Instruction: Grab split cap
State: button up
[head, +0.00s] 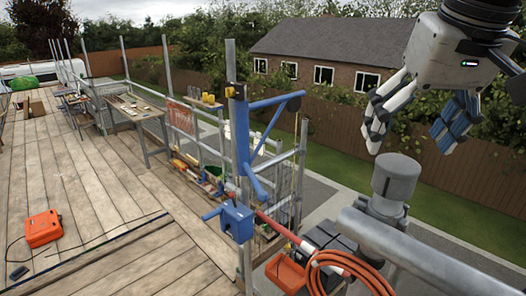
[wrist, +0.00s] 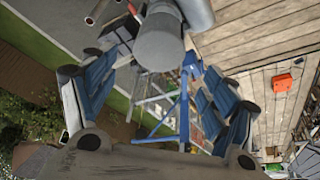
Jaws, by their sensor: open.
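A grey cap-like cylinder (head: 396,178) stands upright on a narrower grey fitting at the right of the head view. In the wrist view the cylinder (wrist: 160,45) is at the top middle, beyond the fingers. My gripper (head: 410,138) hangs above it, slightly to the right in the head view. Its fingers with blue inner pads are spread wide and hold nothing. The cylinder is apart from the fingers, as far as I can tell.
A thick grey pipe (head: 440,255) runs beside the cylinder. A coiled orange hose (head: 345,268) lies below it. A blue bracket (head: 262,120) on a scaffold post stands to the left. An orange case (head: 43,228) sits on the wooden deck, which has open space.

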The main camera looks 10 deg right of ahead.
aim_at(399, 159)
jog(key=shift+s+f, duration=0.15)
jog(key=shift+f, duration=0.65)
jog(key=x, duration=0.5)
jog(key=shift+d+f, duration=0.1)
jog(key=shift+f, duration=0.15)
jog(key=shift+w+f, duration=0.1)
jog(key=shift+w, duration=0.15)
jog(key=c, duration=1.1)
jog(key=shift+c, duration=0.2)
